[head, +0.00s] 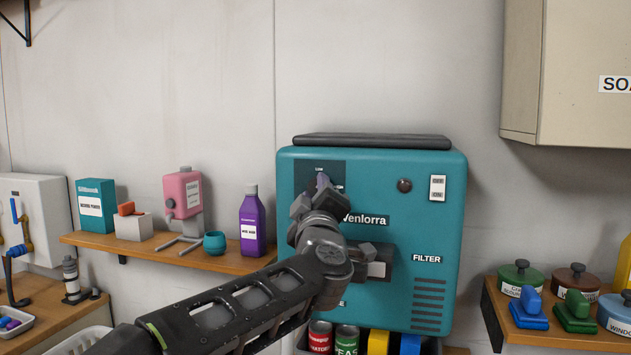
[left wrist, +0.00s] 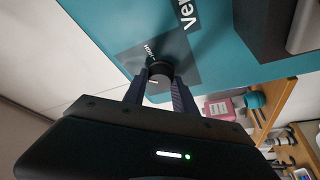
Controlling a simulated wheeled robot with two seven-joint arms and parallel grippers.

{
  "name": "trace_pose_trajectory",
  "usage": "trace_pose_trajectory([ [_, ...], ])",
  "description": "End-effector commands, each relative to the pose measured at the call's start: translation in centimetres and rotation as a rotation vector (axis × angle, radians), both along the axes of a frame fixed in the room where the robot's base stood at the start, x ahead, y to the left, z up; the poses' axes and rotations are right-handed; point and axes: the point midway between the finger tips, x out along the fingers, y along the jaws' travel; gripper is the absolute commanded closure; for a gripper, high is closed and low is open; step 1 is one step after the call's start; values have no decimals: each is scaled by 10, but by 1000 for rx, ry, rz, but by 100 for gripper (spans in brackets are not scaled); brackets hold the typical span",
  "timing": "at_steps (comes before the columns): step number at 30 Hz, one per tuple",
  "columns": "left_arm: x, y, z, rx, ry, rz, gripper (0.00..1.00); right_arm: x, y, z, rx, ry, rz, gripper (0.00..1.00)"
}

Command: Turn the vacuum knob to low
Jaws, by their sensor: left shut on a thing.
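The vacuum is a teal box (head: 390,165) marked Venlorra, standing against the wall in the head view. Its dial has a dark square panel (head: 304,172) at the upper left, with a small label at the top that looks like "Low". My left gripper (head: 317,192) is at this panel and mostly covers the knob there. In the left wrist view, the round dark knob (left wrist: 160,70) sits between the two fingers of my left gripper (left wrist: 160,90), which are shut on it. A "HIGH" label shows beside the knob. My right gripper is not in view.
A right shelf (head: 560,339) holds tins and brushes. A white switch (head: 437,188) is on the vacuum's upper right. Cans stand below it.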

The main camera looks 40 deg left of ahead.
Motion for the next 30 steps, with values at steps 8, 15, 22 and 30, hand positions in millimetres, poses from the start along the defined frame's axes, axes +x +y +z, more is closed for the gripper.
trace_pose_trajectory([
  [8, 1, -1, 5, -250, -86, -1, 100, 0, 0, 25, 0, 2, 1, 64],
  [15, 0, -1, 6, -448, -156, 1, 100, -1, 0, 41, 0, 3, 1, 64],
  [22, 0, -1, 5, -579, -202, 1, 100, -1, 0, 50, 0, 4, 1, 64],
  [30, 0, -1, 4, -643, -225, 1, 100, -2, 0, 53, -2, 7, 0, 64],
])
